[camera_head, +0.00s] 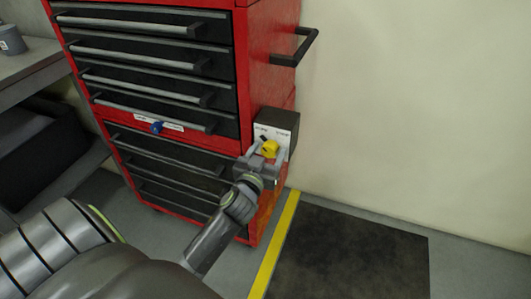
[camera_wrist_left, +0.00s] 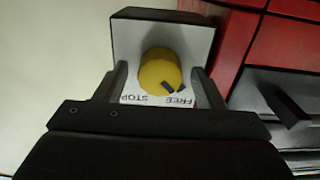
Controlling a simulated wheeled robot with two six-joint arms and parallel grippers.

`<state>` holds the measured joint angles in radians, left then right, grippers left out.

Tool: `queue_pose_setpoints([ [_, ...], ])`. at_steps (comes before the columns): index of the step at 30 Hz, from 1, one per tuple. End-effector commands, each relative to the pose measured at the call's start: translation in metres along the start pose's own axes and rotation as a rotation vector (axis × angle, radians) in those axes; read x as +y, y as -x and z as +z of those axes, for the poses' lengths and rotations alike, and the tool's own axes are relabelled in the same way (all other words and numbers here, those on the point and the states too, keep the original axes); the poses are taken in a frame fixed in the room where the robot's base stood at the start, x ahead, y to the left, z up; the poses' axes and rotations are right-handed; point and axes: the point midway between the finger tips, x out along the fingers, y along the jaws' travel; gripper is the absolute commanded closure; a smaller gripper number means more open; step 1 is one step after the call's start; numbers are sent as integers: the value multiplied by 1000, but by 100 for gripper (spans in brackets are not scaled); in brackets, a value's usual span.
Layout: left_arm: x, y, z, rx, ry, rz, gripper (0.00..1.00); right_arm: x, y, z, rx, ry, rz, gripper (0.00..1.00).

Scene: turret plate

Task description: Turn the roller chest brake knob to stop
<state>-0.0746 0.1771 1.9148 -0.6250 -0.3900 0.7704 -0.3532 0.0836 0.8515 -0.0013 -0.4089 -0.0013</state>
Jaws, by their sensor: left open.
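The red roller chest (camera_head: 265,75) with dark drawers stands at centre left of the head view. On its right side is a dark box with a white face plate (camera_head: 288,135) carrying the yellow brake knob (camera_head: 270,148). In the left wrist view the plate appears upside down, with STOP and FREE printed beside the knob (camera_wrist_left: 158,70); the knob's dark mark points towards FREE. My left gripper (camera_head: 267,153) is open, its two fingers on either side of the knob, with gaps visible in the wrist view (camera_wrist_left: 160,85). My right gripper is not in view.
A black side handle (camera_head: 300,45) juts from the chest above the box. A blue knob (camera_head: 157,127) sits on the chest front. A grey bench (camera_head: 35,60) stands at left. A yellow floor line (camera_head: 275,245) and dark mat (camera_head: 350,255) lie at right, with open floor.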

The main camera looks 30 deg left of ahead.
Motion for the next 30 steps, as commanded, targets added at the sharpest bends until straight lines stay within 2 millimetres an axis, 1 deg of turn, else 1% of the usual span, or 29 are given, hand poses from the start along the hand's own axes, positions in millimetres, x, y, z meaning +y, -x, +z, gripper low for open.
queue_pose_setpoints([
  [2,0,0,0,0,0,0,37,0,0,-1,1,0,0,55],
  [5,0,0,0,0,0,0,49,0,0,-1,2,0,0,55],
  [12,0,0,0,0,0,0,80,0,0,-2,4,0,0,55],
  [13,0,0,0,0,0,0,82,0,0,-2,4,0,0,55],
  [22,0,0,-1,0,-42,0,82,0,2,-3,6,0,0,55],
  [26,0,0,-1,-1,-106,-1,82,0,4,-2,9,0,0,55],
  [30,0,0,-1,-1,-209,-1,82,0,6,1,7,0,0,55],
])
